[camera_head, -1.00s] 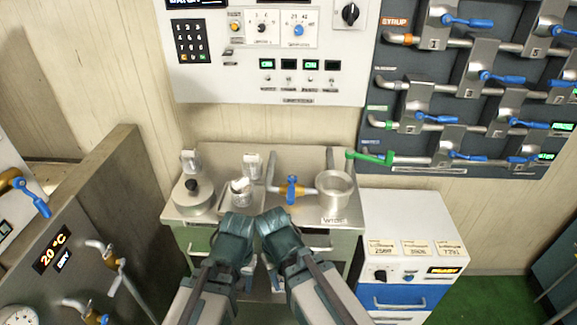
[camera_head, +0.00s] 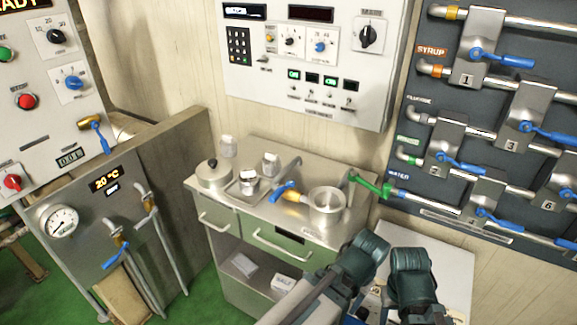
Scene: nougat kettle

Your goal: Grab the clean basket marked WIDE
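A round metal basket (camera_head: 327,201) stands upright at the right end of the steel counter (camera_head: 262,221). A small label is on the counter front below it; it is too small to read now, but read WIDE in the earlier frame. My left gripper (camera_head: 367,246) and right gripper (camera_head: 413,262) are side by side, in front of and to the right of the basket, apart from it in the picture. They cover part of the white cabinet. I see nothing held in them, and their finger gap does not show clearly.
A white cabinet (camera_head: 450,262) is at right.

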